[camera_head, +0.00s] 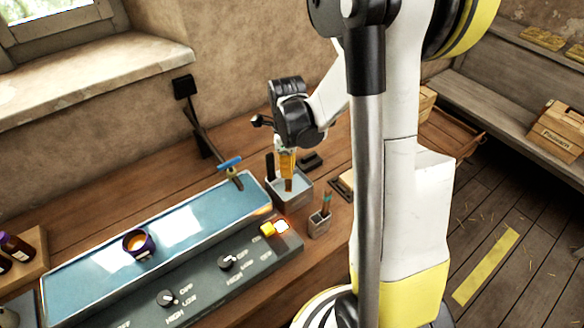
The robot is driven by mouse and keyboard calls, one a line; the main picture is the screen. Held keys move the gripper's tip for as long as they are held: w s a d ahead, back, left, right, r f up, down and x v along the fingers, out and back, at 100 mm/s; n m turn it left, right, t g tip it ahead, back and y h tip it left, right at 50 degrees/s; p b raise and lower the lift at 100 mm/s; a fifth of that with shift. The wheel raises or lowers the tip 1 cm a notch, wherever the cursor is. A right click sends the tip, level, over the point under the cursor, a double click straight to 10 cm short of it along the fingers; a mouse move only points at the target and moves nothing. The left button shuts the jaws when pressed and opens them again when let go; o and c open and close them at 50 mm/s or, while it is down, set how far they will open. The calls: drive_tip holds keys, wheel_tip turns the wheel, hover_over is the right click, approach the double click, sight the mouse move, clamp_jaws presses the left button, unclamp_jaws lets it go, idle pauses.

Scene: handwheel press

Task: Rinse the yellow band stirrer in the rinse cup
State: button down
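The rinse cup (304,199) is a square grey container with pale liquid, on the wooden bench just right of the long blue basin. My gripper (287,153) points down over it and appears shut on an amber-orange stirrer (287,163), taken as the yellow band stirrer. The stirrer is nearly upright, and its lower end is inside the cup, at or in the liquid. The fingertips are small and partly merged with the stirrer, and a separate yellow band cannot be made out. Whether the stirrer touches the cup's wall or floor cannot be told.
A small grey holder (319,224) with brown and teal-marked sticks stands close in front of the cup. A blue-handled tap (230,164) is at the left. A purple-rimmed pot (138,243) sits in the basin (88,262). A glowing orange block (275,228) lies by the knob panel.

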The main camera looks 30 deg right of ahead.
drive_tip(key=shift+d+b, duration=0.5)
drive_tip(key=shift+b, duration=0.65)
idle(2.4)
wheel_tip(320, 180, up, 7)
drive_tip(key=p, duration=0.5)
idle(0.4)
idle(0.4)
